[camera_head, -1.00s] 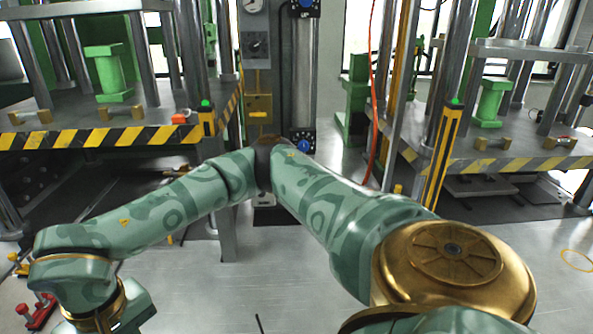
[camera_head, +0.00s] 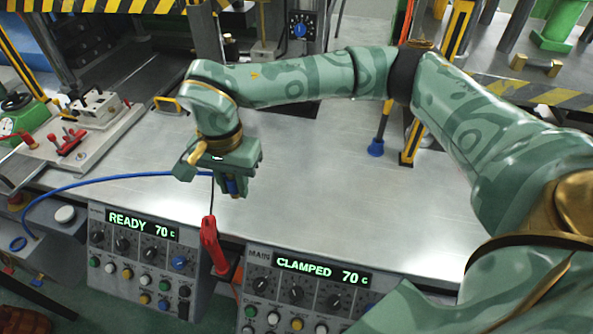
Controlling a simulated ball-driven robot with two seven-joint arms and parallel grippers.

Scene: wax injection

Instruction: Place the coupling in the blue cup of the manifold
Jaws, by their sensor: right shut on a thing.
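My right gripper (camera_head: 232,190) hangs over the front edge of the steel bench, fingers down. It is shut on a small blue piece (camera_head: 231,186), probably the coupling, mostly hidden by the fingers. A blue hose (camera_head: 110,178) runs from the lower left to behind the gripper; whether it joins the held piece I cannot tell. At the left edge, a grey unit, perhaps the manifold (camera_head: 45,238), has a blue ring-shaped socket (camera_head: 17,243), which looks like the blue cup. The gripper is well to the right of it. My left gripper is not in view.
Below the bench edge are two control boxes, reading READY (camera_head: 140,221) and CLAMPED (camera_head: 310,267). A red-handled tool (camera_head: 212,245) hangs between them. A plate with red clamps (camera_head: 70,142) sits on the bench at left. The middle of the bench (camera_head: 320,185) is clear.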

